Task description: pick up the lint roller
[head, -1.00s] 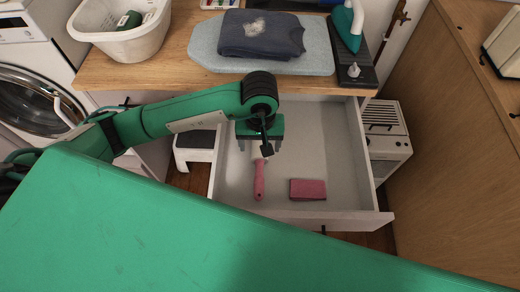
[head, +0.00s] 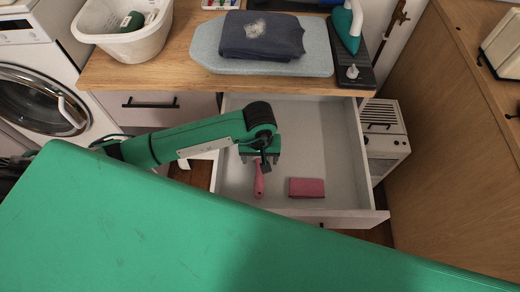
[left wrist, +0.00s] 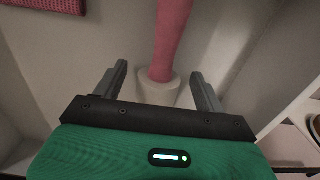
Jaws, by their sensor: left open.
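The lint roller (head: 259,183) has a pink handle and lies in the open drawer, its far end hidden under my left gripper in the head view. In the left wrist view its pink handle (left wrist: 170,38) points away from me, and its whitish roller end (left wrist: 158,90) lies between my fingers. My left gripper (head: 260,160) is open, with a finger on either side of the roller end; the left wrist view also shows its fingers (left wrist: 162,85). I cannot tell whether they touch it. My right gripper is not in view.
The drawer (head: 318,140) has raised walls around the roller. A folded pink cloth (head: 307,188) lies to the right of it, also seen in the left wrist view (left wrist: 45,5). The worktop above holds an ironing pad (head: 205,45), dark folded garment (head: 262,40) and iron (head: 346,30).

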